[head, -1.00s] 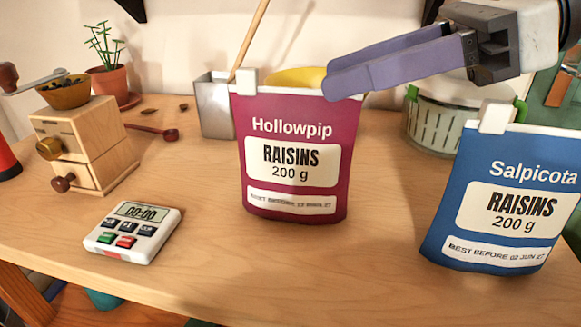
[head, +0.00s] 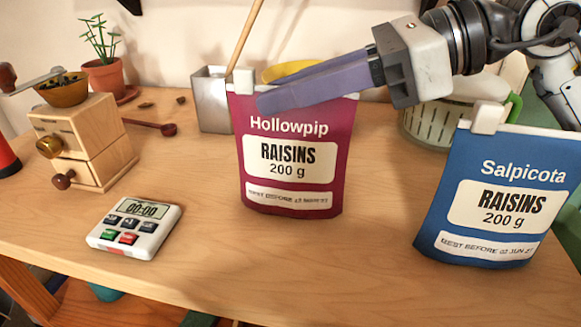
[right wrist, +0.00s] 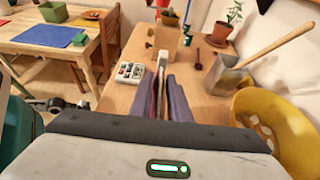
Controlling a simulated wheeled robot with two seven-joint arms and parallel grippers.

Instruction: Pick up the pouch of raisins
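Two raisin pouches stand upright on the wooden table. The magenta Hollowpip pouch (head: 291,165) is in the middle, with a white clip (head: 243,81) at its top left corner. The blue Salpicota pouch (head: 497,205) stands at the right, also clipped. My right gripper (head: 268,97) reaches in from the right, its near purple finger crossing the front of the magenta pouch's top. In the right wrist view the gripper's fingers (right wrist: 165,82) are parted, one on each side of that pouch's upper edge (right wrist: 158,92). I cannot tell whether they touch it. My left gripper is not in view.
A white timer (head: 135,227) lies left of the magenta pouch, near the front edge. A wooden grinder (head: 83,140) stands farther left. Behind the pouch are a metal pot (head: 212,100) with a stick and a yellow bowl (head: 290,69). A green-handled strainer (head: 427,122) stands behind the blue pouch.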

